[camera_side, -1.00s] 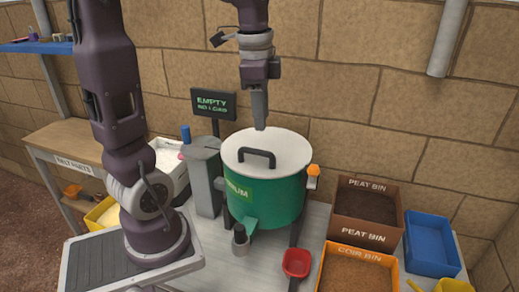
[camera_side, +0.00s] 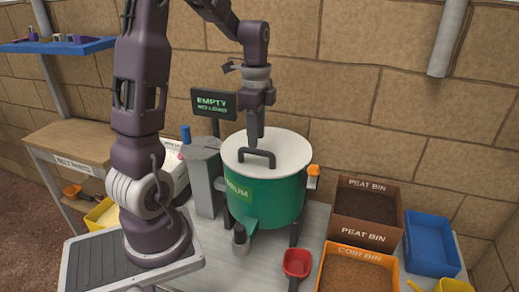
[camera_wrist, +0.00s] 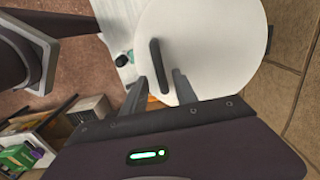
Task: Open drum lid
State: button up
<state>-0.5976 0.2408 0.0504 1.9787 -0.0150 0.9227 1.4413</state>
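The green drum (camera_side: 278,205) stands on the light table with its round white lid (camera_side: 290,150) on top. A dark bar handle (camera_side: 256,158) stands up from the lid. My gripper (camera_side: 254,138) points down just above the handle in the side view. In the wrist view, the two fingers of my gripper (camera_wrist: 159,75) are apart, one on each side of the line of the handle (camera_wrist: 157,55). The white lid (camera_wrist: 210,40) fills much of that view. I cannot tell whether the fingers touch the handle.
A sign reading EMPTY (camera_side: 213,103) stands behind the drum, and a grey post-like unit (camera_side: 204,180) is at its left. A red scoop (camera_side: 297,263), a brown peat bin (camera_side: 366,212), an orange coir bin (camera_side: 357,270) and a blue tray (camera_side: 431,245) are at the right.

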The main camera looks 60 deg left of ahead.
jog(key=shift+f, duration=2.5)
grip_shut()
